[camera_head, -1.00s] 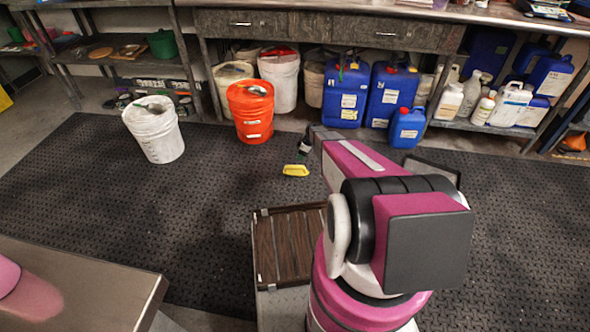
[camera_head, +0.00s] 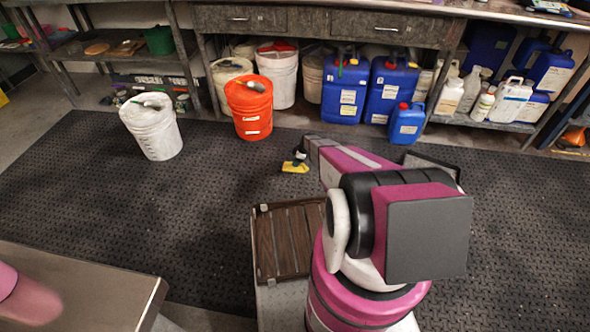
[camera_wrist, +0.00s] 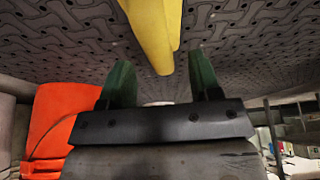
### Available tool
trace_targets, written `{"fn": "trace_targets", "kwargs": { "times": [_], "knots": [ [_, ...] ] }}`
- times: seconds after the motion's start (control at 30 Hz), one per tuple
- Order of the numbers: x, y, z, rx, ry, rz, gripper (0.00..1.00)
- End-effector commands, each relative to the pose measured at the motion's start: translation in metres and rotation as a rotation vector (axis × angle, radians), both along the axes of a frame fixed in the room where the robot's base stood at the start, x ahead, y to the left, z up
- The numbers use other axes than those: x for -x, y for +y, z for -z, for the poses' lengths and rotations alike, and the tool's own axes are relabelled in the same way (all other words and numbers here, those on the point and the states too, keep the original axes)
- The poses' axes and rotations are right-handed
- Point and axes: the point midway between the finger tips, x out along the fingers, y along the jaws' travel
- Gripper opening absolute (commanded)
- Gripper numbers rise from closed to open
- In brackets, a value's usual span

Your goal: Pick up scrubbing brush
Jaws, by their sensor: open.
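The yellow scrubbing brush (camera_head: 295,167) lies on the dark rubber mat in front of the orange bucket. In the wrist view the brush (camera_wrist: 155,30) is large and close, running from the top edge down between the two fingers. My gripper (camera_wrist: 160,80) is open, with a green finger on each side of the brush line and clear gaps to it. In the head view my gripper (camera_head: 299,155) is just at the brush, overlapping its far side. I cannot tell whether the fingers touch it.
An orange bucket (camera_head: 250,110) and a white bucket (camera_head: 152,128) stand on the mat behind and to the left. Blue canisters (camera_head: 406,124) stand by the shelf at the back. A slatted wooden platform (camera_head: 288,240) is nearer. The mat (camera_head: 200,210) around the brush is clear.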

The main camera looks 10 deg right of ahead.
Motion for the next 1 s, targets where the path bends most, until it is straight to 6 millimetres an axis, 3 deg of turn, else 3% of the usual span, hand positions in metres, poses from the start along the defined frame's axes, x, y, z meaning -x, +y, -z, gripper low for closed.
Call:
{"fn": "trace_targets", "kwargs": {
  "times": [0.2,0.47,0.63,0.67,1.0],
  "knots": [
    [-0.004,0.010,0.031,0.001,0.000,0.000,0.57],
    [-0.003,0.011,0.033,0.001,0.000,0.000,0.57],
    [-0.003,0.011,0.033,0.001,0.000,0.000,0.05],
    [-0.003,0.011,0.033,0.001,0.000,0.000,0.01],
    [-0.003,0.011,0.031,0.000,0.000,0.000,0.01]
  ]
}}
